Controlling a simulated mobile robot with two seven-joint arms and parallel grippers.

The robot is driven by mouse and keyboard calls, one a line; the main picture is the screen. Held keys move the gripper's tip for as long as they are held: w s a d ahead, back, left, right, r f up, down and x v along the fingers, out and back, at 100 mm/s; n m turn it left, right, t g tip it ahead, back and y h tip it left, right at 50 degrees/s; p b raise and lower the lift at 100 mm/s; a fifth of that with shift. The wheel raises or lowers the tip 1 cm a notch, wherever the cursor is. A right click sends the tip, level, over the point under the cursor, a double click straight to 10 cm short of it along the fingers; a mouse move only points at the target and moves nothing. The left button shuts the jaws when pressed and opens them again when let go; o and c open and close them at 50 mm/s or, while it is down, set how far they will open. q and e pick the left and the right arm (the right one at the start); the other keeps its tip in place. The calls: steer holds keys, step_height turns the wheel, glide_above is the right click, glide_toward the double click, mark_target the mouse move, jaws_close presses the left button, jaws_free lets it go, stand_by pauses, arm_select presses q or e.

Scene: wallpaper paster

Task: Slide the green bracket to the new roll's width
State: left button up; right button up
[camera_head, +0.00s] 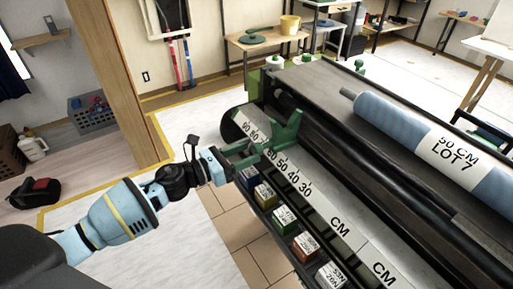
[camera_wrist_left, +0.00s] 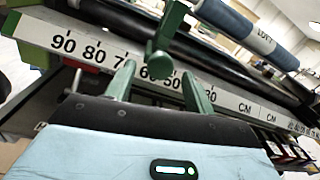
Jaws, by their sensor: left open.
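The green bracket (camera_head: 287,132) sits on the machine's white ruler strip (camera_head: 340,222), beside the 60 mark in the head view. In the left wrist view the bracket (camera_wrist_left: 168,32) stands upright ahead of my fingers, its lower end near the 60. My left gripper (camera_head: 238,155) reaches in from the left at the bracket's near side. In the wrist view its two green fingers (camera_wrist_left: 160,88) are apart, one on each side of the bracket's line; whether they touch it I cannot tell. The blue new roll (camera_head: 405,128) lies on the machine top, labelled 50 CM LOT 7. My right gripper is not in view.
Several small labelled boxes (camera_head: 285,219) stand in a row along the machine's near edge, just below the ruler. A dark roller runs behind the ruler. The floor left of the machine (camera_head: 180,225) is open; a wooden post (camera_head: 118,75) stands farther back.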

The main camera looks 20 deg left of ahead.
mark_target(254, 150)
arm_select(q)
steer(key=shift+x, duration=2)
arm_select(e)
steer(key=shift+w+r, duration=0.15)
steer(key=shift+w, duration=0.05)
arm_select(q)
steer(key=shift+c, duration=0.3)
jaws_close()
steer(key=s+d, duration=0.1)
steer(key=d, duration=0.1)
steer(key=s+d+p, duration=0.1)
steer(key=s+d, duration=0.1)
steer(key=shift+s+p, duration=0.15)
steer(key=shift+p, duration=0.15)
steer(key=shift+o, duration=0.3)
jaws_free()
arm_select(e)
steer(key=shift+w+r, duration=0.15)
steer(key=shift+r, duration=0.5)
